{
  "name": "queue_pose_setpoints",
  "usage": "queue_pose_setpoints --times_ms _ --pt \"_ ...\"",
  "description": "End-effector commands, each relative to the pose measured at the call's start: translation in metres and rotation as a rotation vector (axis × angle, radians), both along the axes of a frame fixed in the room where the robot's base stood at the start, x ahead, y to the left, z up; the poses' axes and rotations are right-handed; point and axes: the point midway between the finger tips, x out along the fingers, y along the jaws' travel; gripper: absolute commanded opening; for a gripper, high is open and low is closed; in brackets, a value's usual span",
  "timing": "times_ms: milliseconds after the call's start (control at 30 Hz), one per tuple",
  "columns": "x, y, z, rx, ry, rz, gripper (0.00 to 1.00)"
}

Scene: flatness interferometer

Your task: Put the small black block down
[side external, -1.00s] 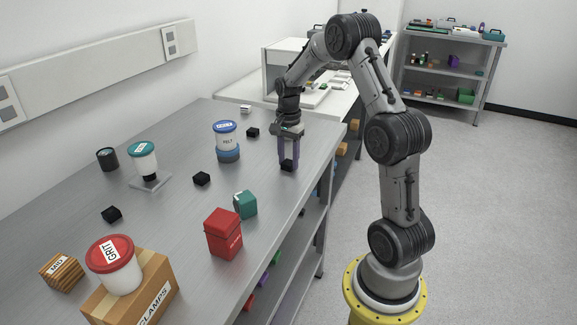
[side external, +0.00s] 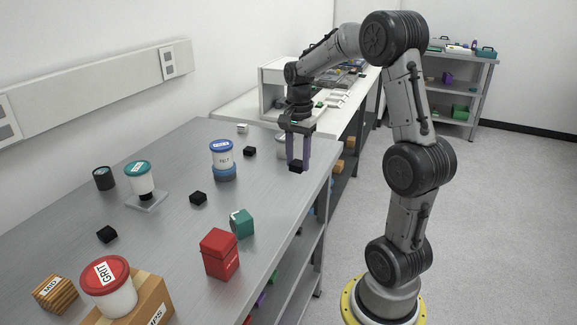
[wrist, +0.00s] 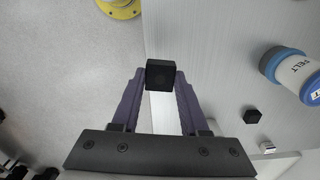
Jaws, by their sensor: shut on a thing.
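My gripper (side external: 298,165) points down near the right edge of the grey table, its two purple fingers shut on a small black block (side external: 296,167). In the wrist view the held block (wrist: 160,75) sits between the fingertips (wrist: 158,82), in line with the table edge. I cannot tell whether its underside touches the table. Other small black blocks lie on the table: one near the middle (side external: 198,198), one at the left (side external: 107,234) and one behind the blue-lidded FELT tub (side external: 249,151).
The FELT tub (side external: 222,160) stands left of my gripper. A green box (side external: 242,223) and a red canister (side external: 219,253) stand nearer the camera. A teal-lidded jar (side external: 140,178) and dark cup (side external: 104,178) are at the left. Bare table (side external: 255,190) lies between the tub and the edge.

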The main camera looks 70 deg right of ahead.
Motion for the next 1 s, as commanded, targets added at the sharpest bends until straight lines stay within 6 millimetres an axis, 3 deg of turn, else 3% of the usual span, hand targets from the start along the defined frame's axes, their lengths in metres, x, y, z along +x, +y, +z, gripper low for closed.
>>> queue_pose_setpoints --times_ms 200,667,867,1000 --pt "-0.033 0.027 0.019 -0.001 -0.002 0.0 0.0" --pt "-0.062 0.051 0.031 -0.001 -0.002 0.008 0.0" --pt "-0.061 0.093 0.055 -0.004 -0.005 0.15 0.0" --pt "-0.059 0.132 0.073 -0.003 -0.005 0.296 0.0"
